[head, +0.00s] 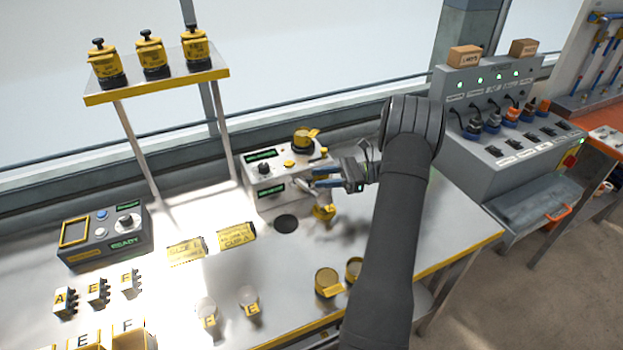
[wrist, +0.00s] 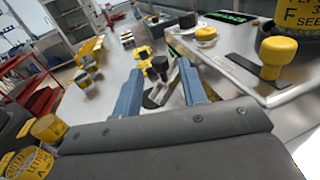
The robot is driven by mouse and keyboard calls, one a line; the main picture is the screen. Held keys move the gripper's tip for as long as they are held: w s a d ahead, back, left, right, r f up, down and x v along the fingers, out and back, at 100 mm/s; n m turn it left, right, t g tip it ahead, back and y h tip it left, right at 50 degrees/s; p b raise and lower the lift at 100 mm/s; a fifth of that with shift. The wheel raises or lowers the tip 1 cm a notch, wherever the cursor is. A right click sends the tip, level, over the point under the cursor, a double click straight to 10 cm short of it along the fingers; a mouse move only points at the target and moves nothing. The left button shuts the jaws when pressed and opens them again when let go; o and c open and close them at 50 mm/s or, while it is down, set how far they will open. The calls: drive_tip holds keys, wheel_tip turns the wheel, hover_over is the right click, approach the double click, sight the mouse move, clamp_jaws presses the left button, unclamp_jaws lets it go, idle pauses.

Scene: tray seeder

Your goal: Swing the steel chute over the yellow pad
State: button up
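The grey seeder box (head: 262,186) stands on the steel bench, with a yellow hopper on its top. A small steel piece at its front, seemingly the chute (head: 303,186), is partly hidden by my gripper (head: 318,178). A yellow piece (head: 323,212), perhaps the yellow pad, is below my gripper; its shape is hard to make out. A dark round disc (head: 286,223) lies to its left. In the wrist view my gripper's blue fingers (wrist: 163,90) are apart. A black knob (wrist: 160,65) and steel parts show beyond and between them; I cannot tell whether they touch.
A yellow-knobbed lever (wrist: 278,52) sits on the box top, right in the wrist view. Two round yellow tins (head: 328,282) are near the bench's front edge. Yellow labelled plates (head: 236,235) lie left of the disc. A shelf (head: 160,88) stands behind left.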

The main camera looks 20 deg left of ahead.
drive_tip(key=v, duration=0.8)
drive_tip(key=shift+s+r, duration=0.1)
drive_tip(key=shift+s, duration=0.05)
drive_tip(key=c, duration=0.6)
drive_tip(key=s+m+t+y, duration=0.1)
drive_tip(key=s+m+t, duration=0.1)
drive_tip(key=m, duration=0.2)
drive_tip(key=s+m+t+y, duration=0.1)
drive_tip(key=s+m+t, duration=0.1)
drive_tip(key=m, duration=0.3)
drive_tip(key=s+m+t+y, duration=0.1)
drive_tip(key=s+m+t, duration=0.2)
drive_tip(key=m, duration=0.2)
drive_tip(key=shift+s+d+r, duration=0.15)
drive_tip(key=shift+d+r, duration=0.15)
drive_tip(key=shift+d, duration=0.05)
clamp_jaws()
drive_tip(key=s+m+t+h, duration=0.1)
drive_tip(key=s+m+t, duration=0.6)
drive_tip(key=m, duration=0.6)
drive_tip(key=w+a, duration=0.5)
drive_tip(key=a, duration=0.3)
drive_tip(key=shift+w+a+f+g, duration=0.25)
drive_tip(key=shift+a+f+g, duration=0.05)
drive_tip(key=shift+a+f, duration=0.1)
